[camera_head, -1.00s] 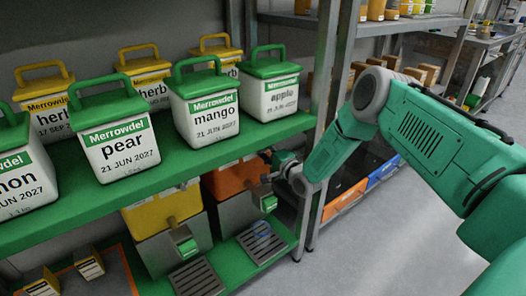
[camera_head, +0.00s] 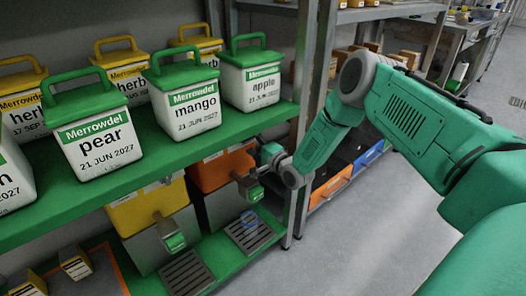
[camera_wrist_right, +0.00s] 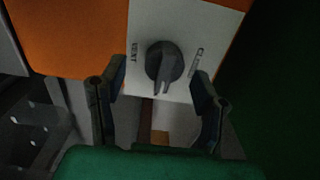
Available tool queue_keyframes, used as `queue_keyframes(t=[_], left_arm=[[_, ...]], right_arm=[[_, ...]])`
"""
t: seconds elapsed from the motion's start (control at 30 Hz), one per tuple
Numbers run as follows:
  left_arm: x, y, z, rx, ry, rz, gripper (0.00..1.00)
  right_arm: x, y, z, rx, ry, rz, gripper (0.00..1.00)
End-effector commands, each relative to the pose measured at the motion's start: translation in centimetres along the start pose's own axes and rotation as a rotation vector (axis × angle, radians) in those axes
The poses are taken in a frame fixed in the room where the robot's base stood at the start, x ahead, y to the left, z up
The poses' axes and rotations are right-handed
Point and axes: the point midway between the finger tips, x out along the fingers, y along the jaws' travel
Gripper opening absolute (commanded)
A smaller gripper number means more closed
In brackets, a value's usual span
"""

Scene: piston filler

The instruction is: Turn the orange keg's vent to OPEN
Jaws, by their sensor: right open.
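The orange keg (camera_head: 218,171) stands on the lower shelf, under the green shelf, with a grey lower body and a tap with a green label at its front. In the right wrist view, its orange wall (camera_wrist_right: 70,35) carries a white plate (camera_wrist_right: 178,18) with a dark round vent knob (camera_wrist_right: 165,62). The knob's ridge points down in that view. Lettering reads VENT at left and seemingly CLOSED at right. My right gripper (camera_wrist_right: 158,112) is open, its fingers on either side of the knob's lower part. Contact is not clear. In the head view this gripper (camera_head: 262,160) is at the keg's right side.
A yellow keg (camera_head: 148,207) stands left of the orange one. Drip trays (camera_head: 248,230) lie in front of them. A shelf post (camera_head: 304,120) stands close to my right forearm.

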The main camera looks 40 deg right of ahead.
Motion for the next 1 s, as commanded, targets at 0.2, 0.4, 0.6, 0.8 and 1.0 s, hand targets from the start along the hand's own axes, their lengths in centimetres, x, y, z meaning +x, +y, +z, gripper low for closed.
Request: queue_keyframes(t=[0.2,0.4,0.6,0.8,1.0], left_arm=[[0.0,0.0,0.0,0.000,0.000,-0.001,0.00],[0.0,0.0,0.0,0.000,0.000,0.000,0.00],[0.0,0.0,0.0,0.000,0.000,0.000,0.00],[0.0,0.0,0.0,0.000,0.000,0.000,0.00],[0.1,0.0,-0.2,0.000,-0.002,-0.001,0.00]], right_arm=[[-4.7,0.2,-0.2,0.004,0.003,0.004,0.57],[-8.4,0.3,-0.3,0.005,0.002,0.005,0.57],[-10.2,0.3,-0.3,0.003,0.002,0.003,0.57],[-10.3,0.3,-0.2,0.002,0.001,0.002,0.57],[-10.3,0.3,-0.2,0.002,0.001,0.003,0.57]])
